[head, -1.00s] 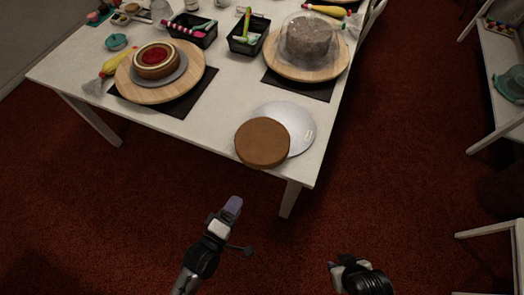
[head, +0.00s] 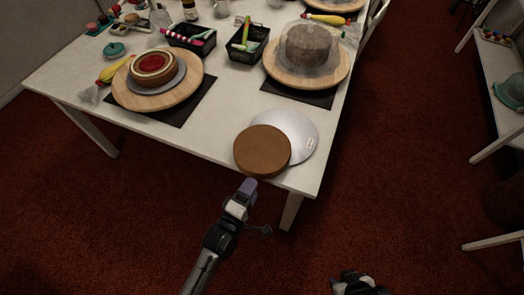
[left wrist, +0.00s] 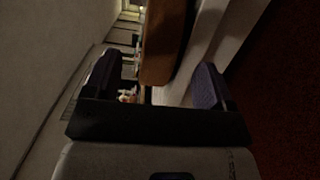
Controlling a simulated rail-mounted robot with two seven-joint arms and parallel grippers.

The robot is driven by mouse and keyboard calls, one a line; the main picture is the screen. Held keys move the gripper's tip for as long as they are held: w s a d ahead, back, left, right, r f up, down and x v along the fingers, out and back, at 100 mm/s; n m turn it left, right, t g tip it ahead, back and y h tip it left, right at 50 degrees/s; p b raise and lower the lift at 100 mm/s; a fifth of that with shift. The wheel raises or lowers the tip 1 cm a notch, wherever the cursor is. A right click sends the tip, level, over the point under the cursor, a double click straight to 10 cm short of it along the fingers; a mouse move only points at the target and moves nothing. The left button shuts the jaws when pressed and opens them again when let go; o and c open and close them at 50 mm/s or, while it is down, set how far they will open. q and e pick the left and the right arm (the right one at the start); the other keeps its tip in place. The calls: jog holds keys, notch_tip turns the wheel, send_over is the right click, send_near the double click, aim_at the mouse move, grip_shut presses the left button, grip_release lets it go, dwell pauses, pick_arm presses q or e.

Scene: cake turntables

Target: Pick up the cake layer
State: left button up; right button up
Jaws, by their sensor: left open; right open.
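The cake layer (head: 262,151) is a plain brown disc at the table's near right corner. It lies partly over a round silver board (head: 299,134), and its near edge reaches the table edge. My left gripper (head: 247,188) is open just in front of the layer's near edge. In the left wrist view the brown layer (left wrist: 163,45) shows between the open fingers (left wrist: 155,88), toward their far ends; I cannot tell whether they touch it. My right gripper (head: 352,282) is at the bottom of the head view, away from the table, with its fingers hard to make out.
A wooden turntable (head: 140,97) with a red-topped cake stands on the left. Another turntable (head: 290,75) holds a grey-brown cake under a clear dome. Two black baskets (head: 243,53) stand behind. The white table (head: 210,115) is bare between the left turntable and the layer.

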aim_at(259, 177)
pick_arm(q)
jog(key=shift+b+x, duration=0.65)
jog(key=shift+x, duration=1.6)
jog(key=shift+f, duration=0.15)
jog(key=c, duration=1.3)
